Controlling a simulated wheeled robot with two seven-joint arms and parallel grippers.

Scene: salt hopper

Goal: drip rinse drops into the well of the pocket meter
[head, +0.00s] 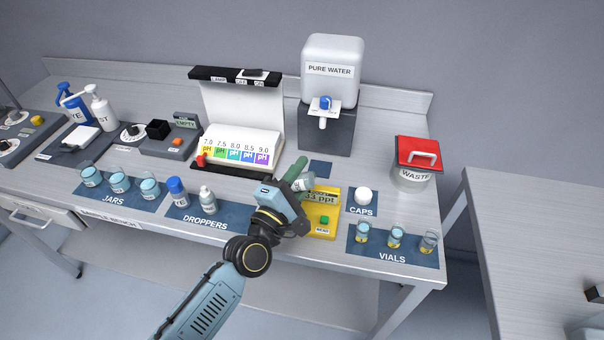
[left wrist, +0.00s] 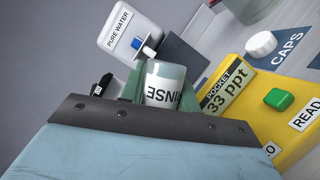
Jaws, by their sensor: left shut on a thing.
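My left gripper (head: 302,179) is shut on the rinse bottle (head: 303,184), held tilted above the upper end of the yellow pocket meter (head: 324,222). In the left wrist view the rinse bottle (left wrist: 166,82) sits between the green fingers, and its RINSE label reads upside down. The pocket meter (left wrist: 250,128) lies just right of it there, with a display reading 33 ppt and a green button. I cannot make out the meter's well or the bottle's tip; the bottle and gripper cover that area. My right gripper is not in view.
Two droppers (head: 177,192) stand on the droppers mat left of my gripper. A white cap (head: 363,196) and several vials (head: 396,237) are to the right. The pure water tank (head: 332,70) and the waste bin (head: 412,176) stand behind. A pH chart box (head: 238,135) is at back left.

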